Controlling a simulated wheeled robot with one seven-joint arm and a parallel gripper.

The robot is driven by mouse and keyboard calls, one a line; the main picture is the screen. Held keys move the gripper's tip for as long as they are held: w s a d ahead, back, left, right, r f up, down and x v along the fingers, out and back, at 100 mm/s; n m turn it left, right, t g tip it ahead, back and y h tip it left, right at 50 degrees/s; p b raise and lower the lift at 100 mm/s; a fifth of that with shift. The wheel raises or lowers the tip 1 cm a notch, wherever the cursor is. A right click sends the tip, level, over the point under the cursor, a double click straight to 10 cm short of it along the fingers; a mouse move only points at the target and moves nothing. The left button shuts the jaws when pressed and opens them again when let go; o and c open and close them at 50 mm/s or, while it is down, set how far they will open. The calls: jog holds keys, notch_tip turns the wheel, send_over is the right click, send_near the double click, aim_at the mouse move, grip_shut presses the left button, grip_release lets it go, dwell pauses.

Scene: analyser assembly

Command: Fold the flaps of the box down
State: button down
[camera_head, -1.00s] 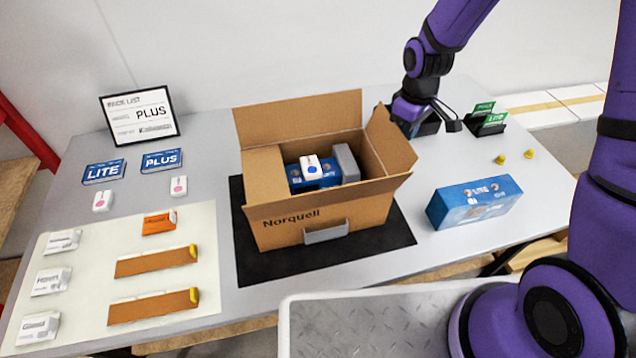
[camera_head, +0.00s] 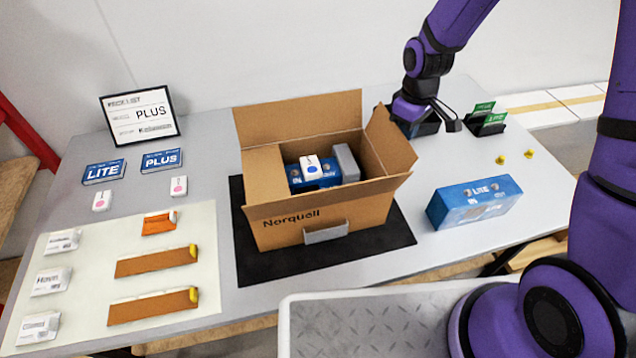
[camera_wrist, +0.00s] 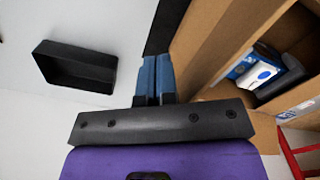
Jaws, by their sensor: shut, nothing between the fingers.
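The brown cardboard box (camera_head: 320,222), marked Norquell, stands on a black mat (camera_head: 262,262). Its back flap (camera_head: 300,116) stands up. Its right flap (camera_head: 390,143) stands up and leans outward. Its left flap (camera_head: 264,172) lies inward over the left part of the opening. The front flap shows only as a narrow edge. Inside are a blue carton, a white device (camera_head: 312,167) with a blue dot and a grey block (camera_head: 346,163). My gripper (camera_wrist: 157,58) is shut and empty, beside the box in the wrist view. In the head view its fingertips are hidden behind the right flap.
A black open tray (camera_head: 428,125) stands by my gripper and also shows in the wrist view (camera_wrist: 75,68). A blue LITE carton (camera_head: 474,203) lies right of the box. Green cards (camera_head: 486,117) stand in a holder at the back right. Small goods lie on the left.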

aim_at(389, 139)
jog(key=shift+a, duration=0.1)
dwell(0.3)
jog(key=shift+s+a+r, duration=0.15)
jog(key=shift+a+r, duration=0.1)
jog(key=shift+a, duration=0.4)
jog(key=shift+s+a+r, duration=0.1)
jog(key=shift+a+r, duration=0.2)
jog(key=shift+a, duration=0.35)
jog(key=shift+s+a+r, duration=0.15)
jog(key=shift+a+r, duration=0.1)
jog(key=shift+a, duration=0.4)
jog(key=shift+s+a+f, duration=0.25)
jog(key=shift+a+f, duration=0.2)
jog(key=shift+a, duration=0.85)
jog(key=shift+s+a+f, duration=0.25)
jog(key=shift+a+f, duration=0.2)
jog(key=shift+a, duration=0.9)
jog(key=shift+s+a+f, duration=0.25)
jog(key=shift+a+f, duration=0.2)
jog(key=shift+a, duration=0.85)
jog(key=shift+s+a+f, duration=0.1)
jog(key=shift+a+f, duration=0.2)
jog(key=shift+f, duration=0.2)
jog(key=shift+s+a+f, duration=0.1)
jog(key=shift+a+f, duration=0.15)
jog(key=shift+f, duration=0.85)
